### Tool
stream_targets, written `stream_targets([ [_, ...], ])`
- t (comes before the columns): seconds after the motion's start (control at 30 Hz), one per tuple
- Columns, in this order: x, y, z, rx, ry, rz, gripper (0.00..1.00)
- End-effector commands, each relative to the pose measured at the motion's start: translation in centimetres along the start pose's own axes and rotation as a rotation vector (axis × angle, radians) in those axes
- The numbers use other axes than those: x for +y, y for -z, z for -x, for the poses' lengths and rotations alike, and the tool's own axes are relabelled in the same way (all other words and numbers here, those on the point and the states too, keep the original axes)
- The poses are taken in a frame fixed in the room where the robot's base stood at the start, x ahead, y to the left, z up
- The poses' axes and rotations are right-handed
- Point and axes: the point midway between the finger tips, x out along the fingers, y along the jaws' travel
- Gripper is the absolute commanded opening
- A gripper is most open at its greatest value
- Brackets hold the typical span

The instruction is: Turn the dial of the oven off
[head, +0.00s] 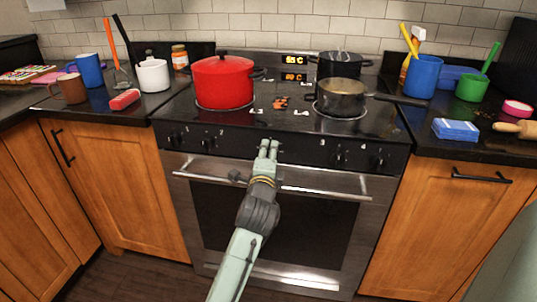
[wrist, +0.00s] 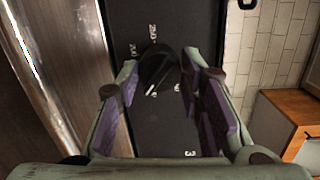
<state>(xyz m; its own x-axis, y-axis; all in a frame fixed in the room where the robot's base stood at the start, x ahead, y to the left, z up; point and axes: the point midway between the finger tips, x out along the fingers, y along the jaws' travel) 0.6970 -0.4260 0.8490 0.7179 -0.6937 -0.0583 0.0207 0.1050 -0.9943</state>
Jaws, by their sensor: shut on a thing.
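The oven dial (wrist: 157,66) is a round black knob on the black control panel (wrist: 180,130), with temperature marks such as 200 and 250 beside it in the wrist view. My gripper (wrist: 161,78) has one finger on each side of the dial and is shut on it. In the head view my gripper (head: 268,150) reaches the middle of the oven's front panel, and its fingers hide the dial there. The dial's exact pointer setting is hard to read. The oven (head: 275,215) is below, its door shut.
Burner knobs sit left (head: 207,143) and right (head: 338,160) of my gripper. The door's handle bar (head: 325,193) runs just below. A red pot (head: 222,80), a black pot (head: 337,66) and a saucepan (head: 341,98) stand on the cooktop. Counters on both sides are cluttered.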

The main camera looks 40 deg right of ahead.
Motion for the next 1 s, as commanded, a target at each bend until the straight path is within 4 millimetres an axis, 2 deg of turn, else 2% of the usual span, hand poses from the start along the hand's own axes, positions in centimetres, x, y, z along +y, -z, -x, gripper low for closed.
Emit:
stream_targets([
  [1.0, -0.18, -0.16, 0.00, 0.065, -0.089, 0.962, 0.06],
])
